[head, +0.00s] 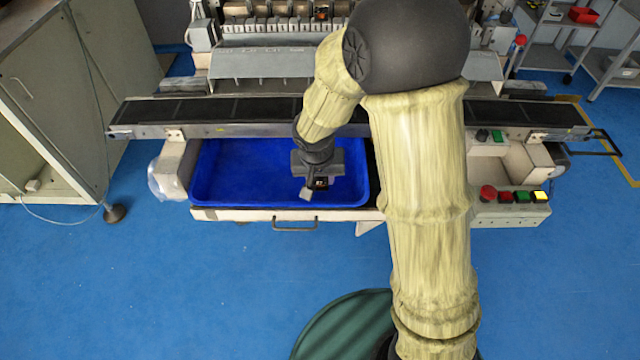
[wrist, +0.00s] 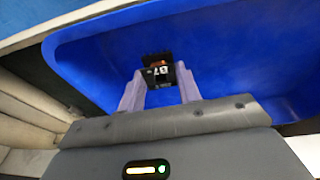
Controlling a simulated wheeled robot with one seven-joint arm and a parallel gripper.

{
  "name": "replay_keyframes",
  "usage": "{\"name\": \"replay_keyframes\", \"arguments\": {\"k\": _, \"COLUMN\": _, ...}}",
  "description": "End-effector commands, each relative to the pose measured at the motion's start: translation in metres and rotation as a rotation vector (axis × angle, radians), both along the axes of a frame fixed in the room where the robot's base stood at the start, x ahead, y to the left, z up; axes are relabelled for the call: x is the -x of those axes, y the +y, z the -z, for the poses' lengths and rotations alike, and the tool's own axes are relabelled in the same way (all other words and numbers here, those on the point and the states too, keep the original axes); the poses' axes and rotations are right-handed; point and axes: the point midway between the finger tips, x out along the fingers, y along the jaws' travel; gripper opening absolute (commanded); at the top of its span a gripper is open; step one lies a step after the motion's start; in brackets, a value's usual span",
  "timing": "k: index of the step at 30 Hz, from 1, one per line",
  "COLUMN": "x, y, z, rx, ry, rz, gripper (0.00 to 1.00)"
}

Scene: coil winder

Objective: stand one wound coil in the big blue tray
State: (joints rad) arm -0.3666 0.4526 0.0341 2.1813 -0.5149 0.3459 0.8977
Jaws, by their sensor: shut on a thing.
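The big blue tray (head: 235,170) sits in the front of the machine, below the conveyor, and its visible floor is bare. My gripper (head: 317,186) reaches down over the right part of the tray. It is shut on a small dark wound coil (head: 321,182) with pale markings and an orange-brown patch. In the wrist view the coil (wrist: 158,70) sits between the two grey fingers, with the blue tray (wrist: 230,50) behind it. I cannot tell whether the coil touches the tray floor.
A dark conveyor belt (head: 220,109) runs across behind the tray. The winding machine (head: 270,20) stands at the back, with several coils in it. A control panel with coloured buttons (head: 505,197) is at the right. The tray's left half is free.

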Motion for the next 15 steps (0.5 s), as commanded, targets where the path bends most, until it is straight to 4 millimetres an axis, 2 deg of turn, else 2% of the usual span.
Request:
{"name": "replay_keyframes", "arguments": {"k": 3, "x": 0.001, "y": 0.0, "z": 0.021, "rx": 0.003, "ry": 0.004, "rz": -0.002, "gripper": 0.09}}
{"name": "replay_keyframes", "arguments": {"k": 6, "x": 0.001, "y": 0.0, "z": 0.031, "rx": 0.002, "ry": 0.003, "rz": -0.002, "gripper": 0.09}}
{"name": "replay_keyframes", "arguments": {"k": 15, "x": 0.0, "y": 0.0, "z": 0.032, "rx": 0.0, "ry": 0.001, "rz": -0.001, "gripper": 0.09}}
